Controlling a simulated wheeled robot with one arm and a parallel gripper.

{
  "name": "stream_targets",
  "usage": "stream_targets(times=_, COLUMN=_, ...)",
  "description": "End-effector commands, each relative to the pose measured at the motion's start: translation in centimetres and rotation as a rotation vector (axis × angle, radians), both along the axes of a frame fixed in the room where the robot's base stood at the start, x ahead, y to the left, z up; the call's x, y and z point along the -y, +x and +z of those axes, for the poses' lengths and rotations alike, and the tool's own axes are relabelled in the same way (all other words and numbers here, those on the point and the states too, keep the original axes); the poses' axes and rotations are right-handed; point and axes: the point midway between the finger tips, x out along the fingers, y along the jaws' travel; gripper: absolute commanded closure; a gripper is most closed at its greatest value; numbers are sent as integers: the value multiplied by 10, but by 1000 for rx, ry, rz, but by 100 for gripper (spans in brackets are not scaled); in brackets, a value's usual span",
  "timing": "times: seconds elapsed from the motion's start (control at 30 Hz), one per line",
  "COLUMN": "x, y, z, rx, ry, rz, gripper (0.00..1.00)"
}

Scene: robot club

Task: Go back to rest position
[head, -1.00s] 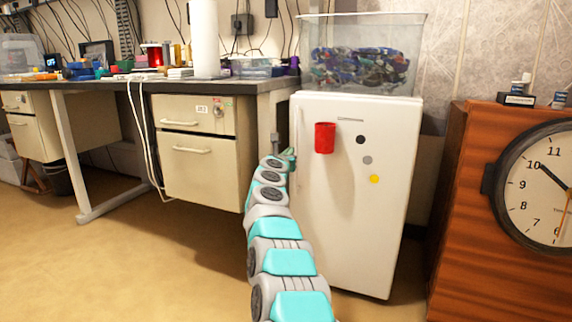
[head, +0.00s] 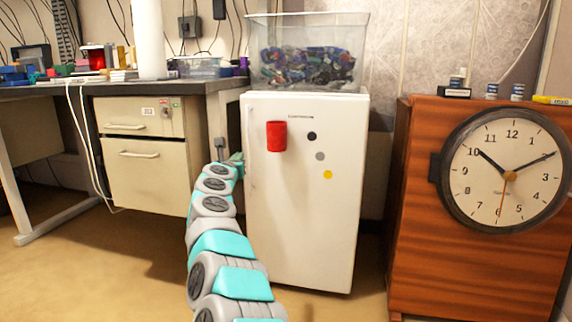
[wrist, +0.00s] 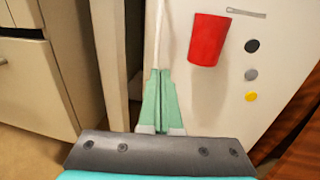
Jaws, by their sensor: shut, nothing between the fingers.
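My gripper (head: 236,160) is at the end of my outstretched arm, near the left edge of the white fridge (head: 302,230) in the head view. In the wrist view, my gripper's green fingers (wrist: 158,102) are together with nothing between them. They point toward the fridge's left side, by its pale vertical handle (wrist: 158,30). Whether they touch the handle, I cannot tell. The fridge door looks closed. A red cup-like holder (head: 277,136) is on the door, with black, grey and yellow round magnets to its right.
A clear bin (head: 306,55) of mixed parts stands on the fridge. A desk (head: 110,88) with drawers (head: 148,160) is on the left. A wooden cabinet (head: 410,230) with a large clock (head: 505,168) is on the right. Open floor (head: 90,270) lies at lower left.

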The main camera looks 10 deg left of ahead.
Motion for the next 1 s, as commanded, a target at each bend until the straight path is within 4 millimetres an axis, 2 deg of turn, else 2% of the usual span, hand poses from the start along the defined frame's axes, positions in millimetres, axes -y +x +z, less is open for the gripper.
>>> stream_targets(times=0.17, x=-2, y=5, z=14, rx=23, ry=-69, rz=63, gripper=100)
stream_targets(times=0.27, x=-4, y=7, z=33, rx=69, ry=-176, rz=155, gripper=100)
stream_targets(times=0.37, x=-8, y=-1, z=57, rx=141, ry=-314, rz=275, gripper=100)
stream_targets(times=0.47, x=-9, y=-20, z=80, rx=228, ry=-463, rz=393, gripper=100)
stream_targets(times=0.6, x=-3, y=-60, z=103, rx=366, ry=-685, rz=548, gripper=100)
stream_targets(times=0.7, x=6, y=-96, z=106, rx=462, ry=-860, rz=657, gripper=100)
stream_targets(times=0.87, x=33, y=-160, z=86, rx=596, ry=-1159, rz=830, gripper=100)
stream_targets(times=1.0, x=74, y=-219, z=44, rx=674, ry=-1428, rz=993, gripper=100)
